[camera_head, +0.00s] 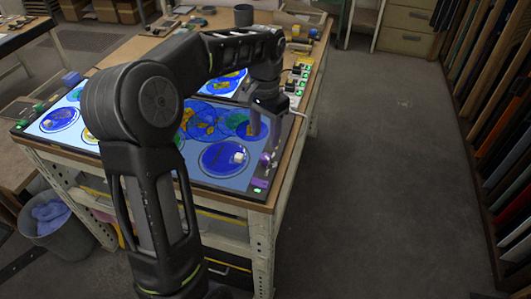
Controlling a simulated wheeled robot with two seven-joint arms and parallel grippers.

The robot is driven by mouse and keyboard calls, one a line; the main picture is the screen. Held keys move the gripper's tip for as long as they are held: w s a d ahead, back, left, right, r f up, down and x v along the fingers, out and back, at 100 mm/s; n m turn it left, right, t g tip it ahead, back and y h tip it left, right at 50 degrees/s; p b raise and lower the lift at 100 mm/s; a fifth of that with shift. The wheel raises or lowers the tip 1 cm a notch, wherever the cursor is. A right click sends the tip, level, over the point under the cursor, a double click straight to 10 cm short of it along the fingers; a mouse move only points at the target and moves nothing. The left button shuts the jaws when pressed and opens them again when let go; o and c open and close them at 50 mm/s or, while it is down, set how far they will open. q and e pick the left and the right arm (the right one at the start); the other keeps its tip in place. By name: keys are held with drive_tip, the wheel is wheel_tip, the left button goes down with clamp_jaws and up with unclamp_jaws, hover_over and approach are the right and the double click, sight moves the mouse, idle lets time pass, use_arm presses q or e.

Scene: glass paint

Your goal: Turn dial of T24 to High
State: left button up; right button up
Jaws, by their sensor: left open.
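My left arm reaches in across the workbench. My left gripper (264,128) points down over the right edge of the near lit panel, with its fingers apart and nothing seen between them. A small pale knob-like part (265,159) sits just below the fingers on the panel's dark right border; it may be the dial. A purple label (259,184) and a small green light (257,190) are nearer the corner. The lit panel (205,176) shows blue, green and yellow round glass pieces. I cannot read any T24 marking or the dial's setting. My right gripper is not in view.
A row of small switch-like units with green lights (296,84) runs along the workbench's right side. My left arm hides part of the bench. A grey bin (62,222) stands at left. The floor (380,170) to the right is clear up to a rack of sheets (490,130).

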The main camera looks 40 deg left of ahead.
sight(266, 156)
use_arm(q)
drive_tip(key=shift+f, duration=0.1)
drive_tip(key=shift+f+p, duration=0.45)
drive_tip(key=shift+f, duration=3.4)
drive_tip(key=shift+c, duration=0.5)
clamp_jaws()
